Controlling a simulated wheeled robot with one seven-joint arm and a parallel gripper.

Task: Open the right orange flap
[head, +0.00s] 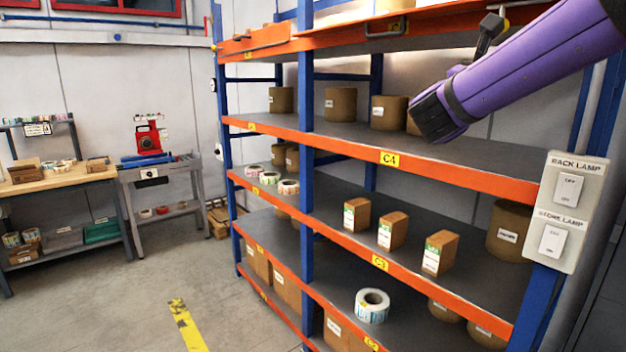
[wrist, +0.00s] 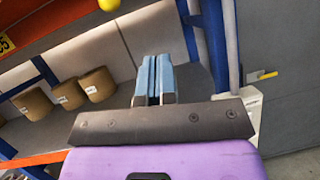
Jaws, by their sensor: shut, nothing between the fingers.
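The right orange flap (head: 440,22) runs along the top of the rack in the head view, with a grey U-shaped handle (head: 385,32) on its front. I cannot tell how far it is tilted. Its right end is partly behind my purple arm. A dark lever-like piece with a yellow spot (head: 490,32) is near that end. In the wrist view my gripper (wrist: 155,60) has its blue fingers together and empty, apart from any handle and pointing toward the rack. I cannot make out the fingers in the head view.
The left flap (head: 262,40) with a handle is beside it. Brown rolls (head: 390,112) stand on the shelf below. A white lamp switch panel (head: 566,212) is on the right blue post. A yellow knob (wrist: 108,5) shows at the wrist view's top. The floor left of the rack is open.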

